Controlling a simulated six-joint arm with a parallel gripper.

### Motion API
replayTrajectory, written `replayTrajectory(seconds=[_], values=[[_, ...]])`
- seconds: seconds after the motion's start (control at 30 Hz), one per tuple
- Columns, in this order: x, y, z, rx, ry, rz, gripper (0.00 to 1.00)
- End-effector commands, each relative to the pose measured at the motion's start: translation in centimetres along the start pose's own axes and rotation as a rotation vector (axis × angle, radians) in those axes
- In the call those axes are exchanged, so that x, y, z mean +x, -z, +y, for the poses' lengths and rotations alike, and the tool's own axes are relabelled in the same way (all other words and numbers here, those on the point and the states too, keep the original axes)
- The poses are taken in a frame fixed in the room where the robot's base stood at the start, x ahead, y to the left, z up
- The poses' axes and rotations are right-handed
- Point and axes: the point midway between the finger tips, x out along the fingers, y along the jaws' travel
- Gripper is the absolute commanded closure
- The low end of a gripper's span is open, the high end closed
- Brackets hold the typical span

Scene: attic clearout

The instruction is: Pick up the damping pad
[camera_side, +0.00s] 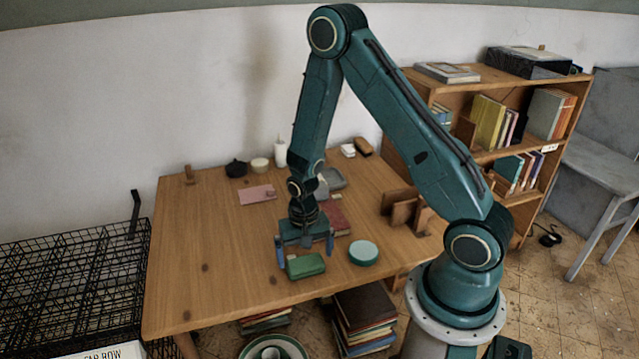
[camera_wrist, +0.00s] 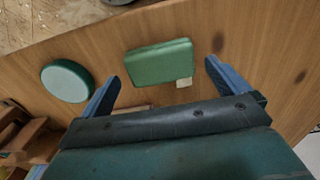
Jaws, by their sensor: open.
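A green rounded block (camera_side: 306,266) lies on the wooden table near its front edge. In the wrist view the green block (camera_wrist: 160,62) has a small pale tag at one corner. A round green disc with a paler top (camera_side: 363,250) lies to its right; the disc also shows in the wrist view (camera_wrist: 67,81). Neither is labelled, so I cannot tell for certain which is the damping pad. My gripper (camera_side: 307,256) is open and empty, low over the table by the green block. In the wrist view my gripper (camera_wrist: 161,79) has its fingers apart, with the block just beyond and between their tips.
A red book (camera_side: 337,217) lies behind my gripper, and a pink flat piece (camera_side: 257,194) lies further left. Brown wooden holders (camera_side: 403,209) stand at the right. A dark pot (camera_side: 236,168) and a white bottle (camera_side: 281,152) stand at the back. The table's left front is clear.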

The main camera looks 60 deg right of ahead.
Motion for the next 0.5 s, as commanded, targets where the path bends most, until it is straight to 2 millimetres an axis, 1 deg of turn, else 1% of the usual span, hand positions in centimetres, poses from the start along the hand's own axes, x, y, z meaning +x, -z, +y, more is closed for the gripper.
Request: replayTrajectory(seconds=[0.1, 0.3, 0.5], values=[[1.3, 0.0, 0.0, 0.0, -0.001, -0.002, 0.0], [2.9, 0.1, 0.0, 0.0, -0.002, -0.002, 0.0], [3.4, 0.1, 0.0, -0.001, -0.002, 0.0, 0.0]])
